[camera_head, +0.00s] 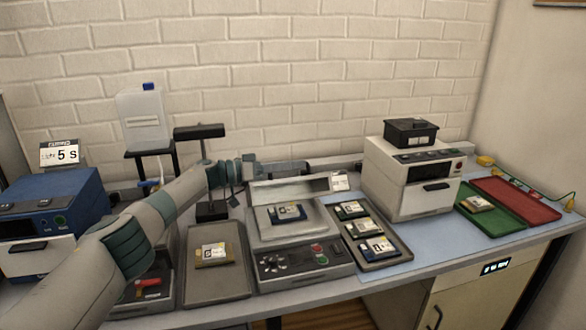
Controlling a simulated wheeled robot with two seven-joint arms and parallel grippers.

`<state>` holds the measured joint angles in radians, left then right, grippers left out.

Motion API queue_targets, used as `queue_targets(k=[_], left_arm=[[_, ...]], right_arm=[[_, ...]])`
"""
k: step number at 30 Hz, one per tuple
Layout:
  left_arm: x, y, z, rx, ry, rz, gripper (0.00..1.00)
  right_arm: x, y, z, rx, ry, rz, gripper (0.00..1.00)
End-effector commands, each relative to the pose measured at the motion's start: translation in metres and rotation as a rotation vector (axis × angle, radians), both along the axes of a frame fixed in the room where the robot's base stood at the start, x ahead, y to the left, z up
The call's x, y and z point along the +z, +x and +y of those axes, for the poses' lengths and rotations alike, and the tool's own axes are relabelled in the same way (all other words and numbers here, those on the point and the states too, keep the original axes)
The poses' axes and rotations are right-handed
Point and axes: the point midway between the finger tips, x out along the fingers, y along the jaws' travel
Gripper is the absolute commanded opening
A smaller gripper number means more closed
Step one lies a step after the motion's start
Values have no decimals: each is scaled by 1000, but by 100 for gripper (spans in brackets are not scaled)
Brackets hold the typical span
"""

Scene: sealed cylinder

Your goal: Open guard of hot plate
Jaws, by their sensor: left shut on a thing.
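The hot plate (302,262) stands at the middle of the bench, with knobs and buttons on its front panel. Its guard (290,188) is a pale, see-through panel standing tilted up at the back of the plate, with a white label at its right end. A board with a dark part (286,212) lies on the plate, below the guard. My left arm reaches in from the left, and my left gripper (308,168) is at the guard's upper edge, shut on it. The fingertips are small and their exact contact is hard to see. My right gripper is out of view.
A grey tray (231,284) with one board lies left of the hot plate. Another tray (398,247) with several boards lies close on its right. A white machine (409,184) stands behind right. A black stand (208,209) stands behind my arm. Green (494,222) and red (541,207) trays lie far right.

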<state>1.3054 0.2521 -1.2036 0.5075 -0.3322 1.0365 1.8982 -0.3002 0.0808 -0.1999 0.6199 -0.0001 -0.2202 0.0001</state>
Motion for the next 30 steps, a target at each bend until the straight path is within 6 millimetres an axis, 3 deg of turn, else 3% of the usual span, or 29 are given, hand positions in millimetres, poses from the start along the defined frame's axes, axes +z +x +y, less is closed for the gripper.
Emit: queue_targets(k=[4,5,6,20,30], left_arm=[[0,0,1,1,1,-2,0],[0,0,1,1,1,-2,19],[0,0,1,1,1,-2,29],[-1,-1,4,0,1,-2,29],[-3,-12,39,2,1,-2,29]], right_arm=[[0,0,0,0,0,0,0],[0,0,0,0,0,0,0],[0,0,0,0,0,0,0],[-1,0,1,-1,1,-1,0],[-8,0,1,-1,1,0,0]])
